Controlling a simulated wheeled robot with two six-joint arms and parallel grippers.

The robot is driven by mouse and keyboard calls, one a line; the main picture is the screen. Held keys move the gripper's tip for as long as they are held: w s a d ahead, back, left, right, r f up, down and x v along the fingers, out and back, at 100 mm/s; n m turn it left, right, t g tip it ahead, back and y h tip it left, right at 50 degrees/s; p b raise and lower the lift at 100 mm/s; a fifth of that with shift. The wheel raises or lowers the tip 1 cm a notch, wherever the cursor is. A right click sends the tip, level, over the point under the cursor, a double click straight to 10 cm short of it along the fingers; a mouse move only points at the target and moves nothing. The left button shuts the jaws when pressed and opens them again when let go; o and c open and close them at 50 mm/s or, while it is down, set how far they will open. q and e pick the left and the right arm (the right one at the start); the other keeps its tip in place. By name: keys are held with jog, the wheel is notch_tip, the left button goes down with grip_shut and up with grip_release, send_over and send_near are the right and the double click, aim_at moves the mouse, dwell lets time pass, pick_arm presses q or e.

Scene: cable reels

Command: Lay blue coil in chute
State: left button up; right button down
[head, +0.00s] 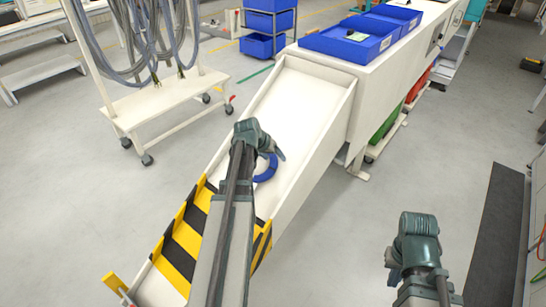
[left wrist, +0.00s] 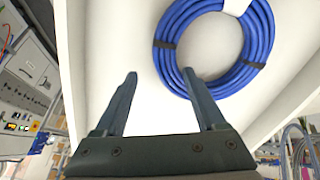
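The blue coil (head: 266,170) lies against the white bed of the chute (head: 300,95), above its yellow-and-black striped lower part. In the left wrist view the coil (left wrist: 262,38) is a ring of blue cable with dark ties, seen against a white surface. My left gripper (head: 277,152) is over the chute beside the coil, hiding part of it in the head view. Its fingers (left wrist: 160,73) are spread apart with nothing between them; the right fingertip overlaps the coil's edge, and contact cannot be told. My right gripper (head: 394,268) hangs over the floor at the lower right; its fingers are unclear.
A white bench (head: 375,68) with blue trays (head: 345,40) adjoins the chute's upper end. A wheeled rack (head: 165,100) with hanging grey cables stands left of the chute. A dark mat (head: 497,235) lies at the right. The floor between chute and mat is clear.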

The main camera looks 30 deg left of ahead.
pick_arm(q)
jog(key=p+v, duration=1.1)
jog(key=v, duration=0.2)
jog(key=shift+s+r+p, duration=0.2)
jog(key=shift+r+p, duration=0.15)
jog(key=shift+p, duration=0.05)
dwell(1.4)
jog(key=s+d+f+m+g+b, duration=0.1)
jog(key=s+d+f+m+g, duration=0.15)
jog(key=d, duration=1.25)
jog(key=s+d+f+m+g+b, duration=0.1)
jog(key=s+d+f+m+g, duration=0.15)
jog(key=d, duration=1.35)
jog(key=s+d+m+g+y, duration=0.1)
jog(key=s+d+m+y, duration=0.1)
jog(key=s+d, duration=0.4)
jog(key=shift+s+d+f+g+b, duration=0.2)
jog(key=shift+d+f+g+b, duration=0.15)
jog(key=shift+d, duration=0.7)
jog(key=shift+c, duration=0.4)
